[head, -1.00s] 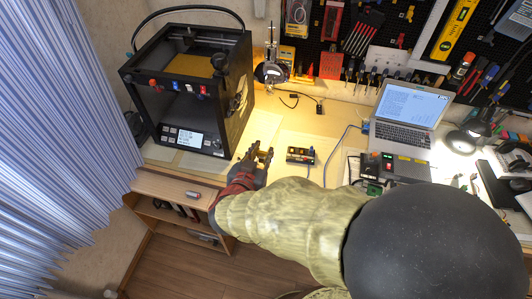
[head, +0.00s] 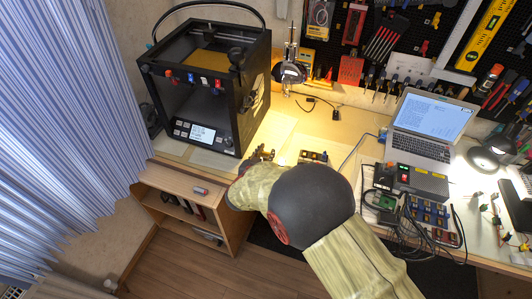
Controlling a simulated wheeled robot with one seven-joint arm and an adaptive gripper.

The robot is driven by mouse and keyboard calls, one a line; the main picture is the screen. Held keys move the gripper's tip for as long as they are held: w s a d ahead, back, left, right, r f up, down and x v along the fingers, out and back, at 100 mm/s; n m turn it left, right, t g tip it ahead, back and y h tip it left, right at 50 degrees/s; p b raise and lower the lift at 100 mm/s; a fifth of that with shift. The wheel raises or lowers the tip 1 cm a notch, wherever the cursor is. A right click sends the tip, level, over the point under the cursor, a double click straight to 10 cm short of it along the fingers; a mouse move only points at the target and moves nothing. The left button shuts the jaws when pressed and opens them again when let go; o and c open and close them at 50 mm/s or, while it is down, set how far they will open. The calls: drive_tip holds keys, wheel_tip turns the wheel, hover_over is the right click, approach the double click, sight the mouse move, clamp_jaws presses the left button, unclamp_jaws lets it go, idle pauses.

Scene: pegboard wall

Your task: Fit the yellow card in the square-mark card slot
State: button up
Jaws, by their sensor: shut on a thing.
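My gripper (head: 262,154) is small in the head view, over the bench just right of the printer's front corner. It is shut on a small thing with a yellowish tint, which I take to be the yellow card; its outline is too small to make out. A small dark box with coloured marks (head: 314,157) lies on the bench just right of my gripper, partly hidden by my arm. Its marks are too small to read, so I cannot tell whether it has the square-mark slot.
A black 3D printer (head: 205,90) stands left of my gripper. A laptop (head: 428,125), a grey box (head: 420,180) and cables lie to the right. A lamp (head: 290,73) stands behind. The bench between printer and laptop is mostly clear.

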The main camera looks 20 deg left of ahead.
drive_tip(key=shift+f+b, duration=2.9)
drive_tip(key=shift+f, duration=1)
drive_tip(key=shift+f, duration=0.1)
drive_tip(key=o, duration=0.9)
drive_tip(key=shift+c, duration=0.2)
drive_tip(key=shift+o, duration=0.4)
drive_tip(key=v, duration=1.2)
drive_tip(key=shift+f, duration=0.1)
